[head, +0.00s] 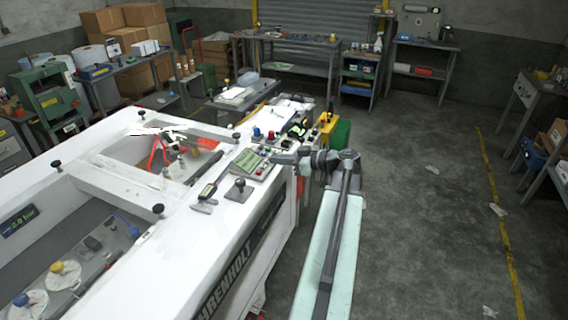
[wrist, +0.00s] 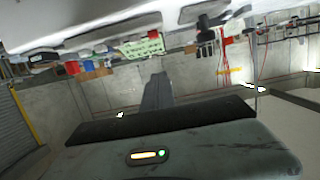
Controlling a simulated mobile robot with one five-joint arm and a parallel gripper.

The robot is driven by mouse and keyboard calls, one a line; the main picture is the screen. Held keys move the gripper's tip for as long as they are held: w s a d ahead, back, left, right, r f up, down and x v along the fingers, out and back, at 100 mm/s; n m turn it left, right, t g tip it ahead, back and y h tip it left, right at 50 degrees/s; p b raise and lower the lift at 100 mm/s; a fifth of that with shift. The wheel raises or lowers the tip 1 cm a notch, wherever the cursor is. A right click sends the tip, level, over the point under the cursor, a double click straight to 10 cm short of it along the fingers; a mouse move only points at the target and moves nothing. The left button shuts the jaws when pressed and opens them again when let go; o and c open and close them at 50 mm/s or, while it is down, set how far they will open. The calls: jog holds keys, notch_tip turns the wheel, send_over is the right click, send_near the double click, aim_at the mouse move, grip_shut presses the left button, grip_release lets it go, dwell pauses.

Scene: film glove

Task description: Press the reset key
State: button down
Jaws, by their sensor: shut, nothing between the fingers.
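A pale green control panel (head: 249,162) with small keys lies on the white machine's (head: 226,226) top near its right edge. The same panel shows in the wrist view (wrist: 142,46), near the top of the picture. The key labels are too small to read, so I cannot tell which is the reset key. My gripper (head: 279,158) is shut and empty, just right of the panel in the head view, pointing left. In the wrist view the closed grey fingers (wrist: 157,78) end below the panel in the picture. I cannot tell whether they touch anything.
More items and a yellow box (head: 326,122) crowd the machine's far end. The floor (head: 420,210) to the right is mostly clear.

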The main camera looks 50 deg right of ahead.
jog(key=b, duration=0.1)
send_over(259, 172)
jog(key=s+d, duration=0.1)
jog(key=shift+s+f, duration=0.2)
jog(key=shift+f, duration=0.7)
jog(key=f+b, duration=0.3)
jog(key=shift+s+d, duration=0.1)
jog(key=shift+s, duration=0.1)
jog(key=shift+f+b, duration=0.3)
jog(key=shift+b, duration=0.15)
